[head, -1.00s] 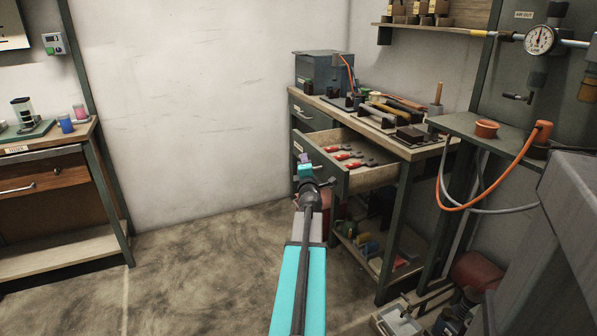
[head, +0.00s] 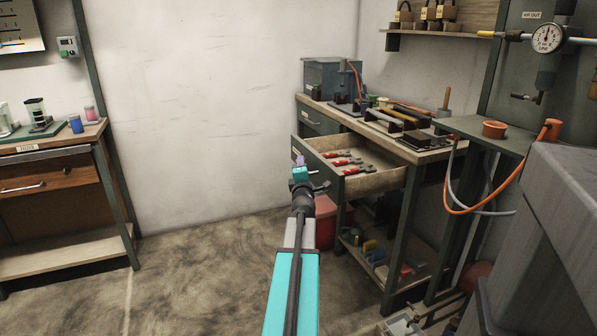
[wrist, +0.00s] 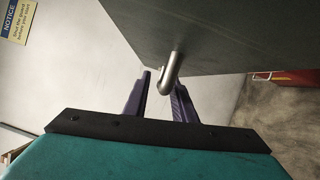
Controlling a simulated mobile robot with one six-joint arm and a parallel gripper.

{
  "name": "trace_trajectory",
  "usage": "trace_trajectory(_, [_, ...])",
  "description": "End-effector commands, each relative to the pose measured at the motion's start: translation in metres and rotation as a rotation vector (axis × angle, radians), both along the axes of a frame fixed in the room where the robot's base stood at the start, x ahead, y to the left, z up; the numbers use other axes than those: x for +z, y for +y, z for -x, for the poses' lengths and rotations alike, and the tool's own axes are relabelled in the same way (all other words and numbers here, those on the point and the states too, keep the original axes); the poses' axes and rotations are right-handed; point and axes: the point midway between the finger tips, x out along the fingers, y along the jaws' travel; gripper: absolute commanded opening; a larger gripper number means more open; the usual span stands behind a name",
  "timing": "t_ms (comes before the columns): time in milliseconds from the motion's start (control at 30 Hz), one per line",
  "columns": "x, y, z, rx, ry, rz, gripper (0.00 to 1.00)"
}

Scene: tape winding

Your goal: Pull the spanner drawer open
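The spanner drawer (head: 376,183) stands pulled well out of the bench on the right in the head view. Several red-handled tools (head: 345,160) lie inside it. My gripper (head: 300,161) is at the drawer's grey front, its purple fingertips small there. In the wrist view, the drawer front (wrist: 235,42) fills the upper right, and its metal handle (wrist: 172,66) sits between the two purple fingers of my gripper (wrist: 162,88).
Tools lie on the wooden bench top (head: 440,155) above the drawer. A red bin (head: 328,222) and a low shelf with small items are below. A second bench (head: 62,140) stands at the left. The floor (head: 200,270) between them is clear.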

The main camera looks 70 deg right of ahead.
Motion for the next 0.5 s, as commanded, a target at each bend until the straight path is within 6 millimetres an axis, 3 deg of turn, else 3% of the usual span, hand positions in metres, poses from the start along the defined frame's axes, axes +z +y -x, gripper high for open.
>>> trace_trajectory(500, [-0.0018, 0.0046, 0.0027, -0.002, 0.002, -0.002, 0.28])
